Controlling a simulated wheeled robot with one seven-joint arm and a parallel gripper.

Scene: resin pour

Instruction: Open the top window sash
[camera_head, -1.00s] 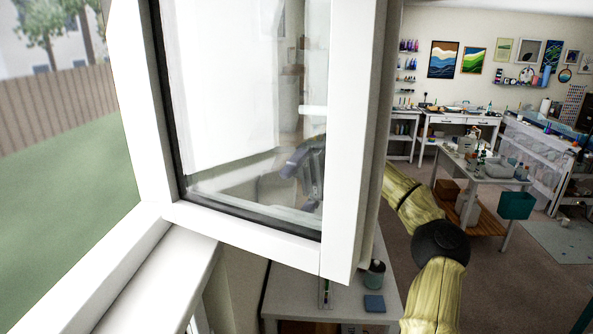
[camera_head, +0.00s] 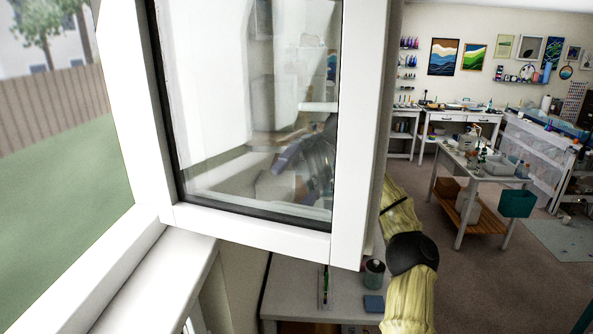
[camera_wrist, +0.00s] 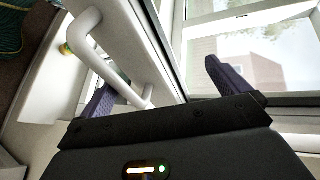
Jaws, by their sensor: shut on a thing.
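The top window sash (camera_head: 347,200) has a white frame and a glass pane. In the head view it stands swung into the room, at an angle to the fixed white frame (camera_head: 130,110). My gripper (camera_wrist: 158,72) shows in the wrist view with its purple fingers apart, one on each side of the sash's white edge, and is shut on it. A white bar handle (camera_wrist: 108,62) stands out from the sash, its near end close to the left finger. Exact finger contact is not clear. In the head view a dark purple shape shows faintly in the glass.
A sill (camera_head: 150,285) runs below the sash. A desk (camera_head: 310,290) with a dark cup (camera_head: 374,272) and a blue block (camera_head: 373,304) stands beneath it. A worktable (camera_head: 483,170) with bottles stands at right. Carpet between is clear.

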